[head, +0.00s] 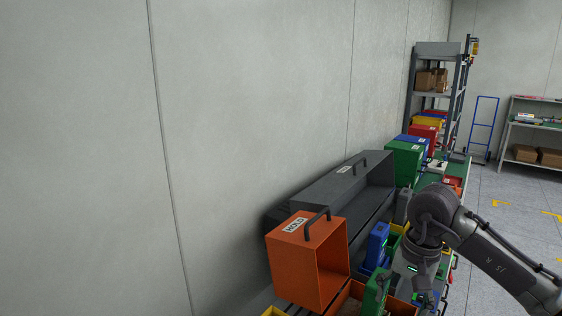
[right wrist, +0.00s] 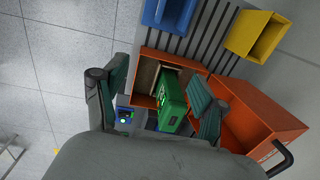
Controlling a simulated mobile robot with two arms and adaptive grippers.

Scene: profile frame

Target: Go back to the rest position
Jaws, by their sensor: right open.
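My right gripper (right wrist: 150,84) is open, with its two dark fingers spread wide in the right wrist view. A green case (right wrist: 172,101) lies tilted in an open orange bin (right wrist: 152,68), between the fingers in the picture and nearer the right one. I cannot tell whether a finger touches it. In the head view my right arm comes in from the right and bends down over the bins, with the gripper low at the bottom edge and partly hidden. The green case (head: 374,296) shows beside it. My left gripper is in neither view.
An orange HOLD box (head: 300,262) with a dark handle and a long dark grey box (head: 330,195) stand along the wall. Blue (right wrist: 170,14) and yellow (right wrist: 256,36) bins are near the gripper. Shelving (head: 437,92) stands farther back. The floor at right is open.

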